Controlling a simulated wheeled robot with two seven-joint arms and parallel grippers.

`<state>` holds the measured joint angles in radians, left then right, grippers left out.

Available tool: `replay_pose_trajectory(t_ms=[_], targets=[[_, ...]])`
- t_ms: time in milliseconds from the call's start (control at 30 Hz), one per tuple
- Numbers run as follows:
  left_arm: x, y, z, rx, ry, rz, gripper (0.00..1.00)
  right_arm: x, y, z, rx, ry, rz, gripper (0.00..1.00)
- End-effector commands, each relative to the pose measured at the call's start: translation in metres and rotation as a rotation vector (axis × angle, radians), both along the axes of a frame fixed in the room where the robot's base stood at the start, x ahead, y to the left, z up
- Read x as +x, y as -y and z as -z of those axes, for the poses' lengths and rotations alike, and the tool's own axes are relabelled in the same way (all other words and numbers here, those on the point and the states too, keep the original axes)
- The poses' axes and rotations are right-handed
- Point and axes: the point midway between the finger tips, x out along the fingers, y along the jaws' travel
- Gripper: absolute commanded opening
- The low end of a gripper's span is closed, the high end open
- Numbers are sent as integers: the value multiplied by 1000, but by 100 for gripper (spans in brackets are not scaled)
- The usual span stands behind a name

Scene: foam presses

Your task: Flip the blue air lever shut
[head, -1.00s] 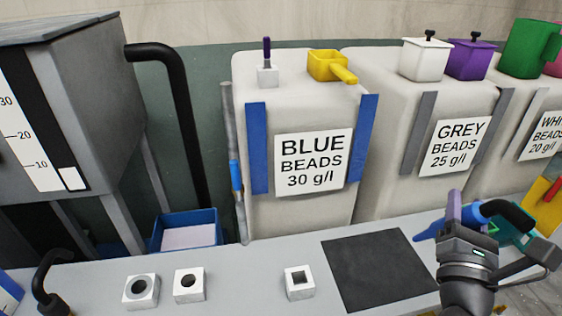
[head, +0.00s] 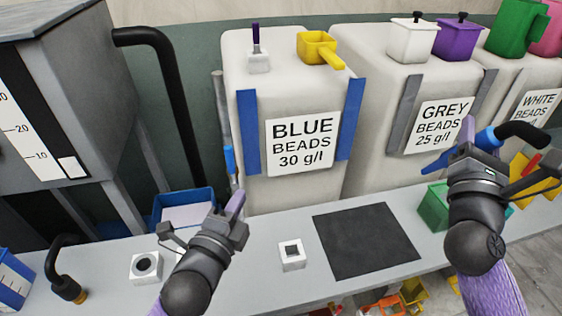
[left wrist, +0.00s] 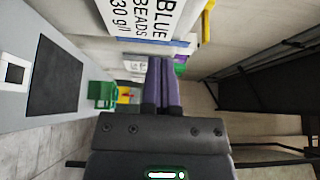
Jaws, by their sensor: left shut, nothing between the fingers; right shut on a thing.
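The blue air lever (head: 230,160) appears as a slim blue bar standing roughly upright along a grey pipe (head: 219,100), at the left side of the BLUE BEADS bin (head: 290,80). My left gripper (head: 237,202) is shut and empty, its purple fingertips just below the lever in the picture; I cannot tell whether they touch anything. In the left wrist view its shut fingers (left wrist: 163,85) point toward the bins, and I cannot make out the lever. My right gripper (head: 466,130) is shut on a blue nozzle (head: 448,159) with a black bent pipe, above the bench at right.
White blocks with holes (head: 146,266) (head: 292,255) and a black mat (head: 366,240) lie on the bench (head: 245,280). A green box (head: 434,208) stands near my right gripper. A yellow scoop (head: 318,48) sits on the bin.

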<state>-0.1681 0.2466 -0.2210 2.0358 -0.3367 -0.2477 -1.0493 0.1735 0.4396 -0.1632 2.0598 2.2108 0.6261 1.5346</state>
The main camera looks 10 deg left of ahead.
Motion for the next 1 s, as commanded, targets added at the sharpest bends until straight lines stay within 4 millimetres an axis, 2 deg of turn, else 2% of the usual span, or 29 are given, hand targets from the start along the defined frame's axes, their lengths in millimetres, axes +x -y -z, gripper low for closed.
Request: replay_pose_trajectory(t_ms=[167, 267, 700, 900, 1000], targets=[[1, 0, 0, -4, -3, -1, 0, 0, 0, 0, 0, 1, 0, 0], [8, 1, 0, -5, -2, -2, 0, 0, 0, 0, 0, 1, 0, 0], [98, 18, 1, -7, -3, -2, 0, 0, 0, 12, 0, -1, 0, 0], [94, -11, -1, -3, -5, -2, 0, 0, 0, 3, 0, 0, 0, 0], [93, -19, 0, -5, -6, -2, 0, 0, 0, 2, 0, 0, 0, 0]])
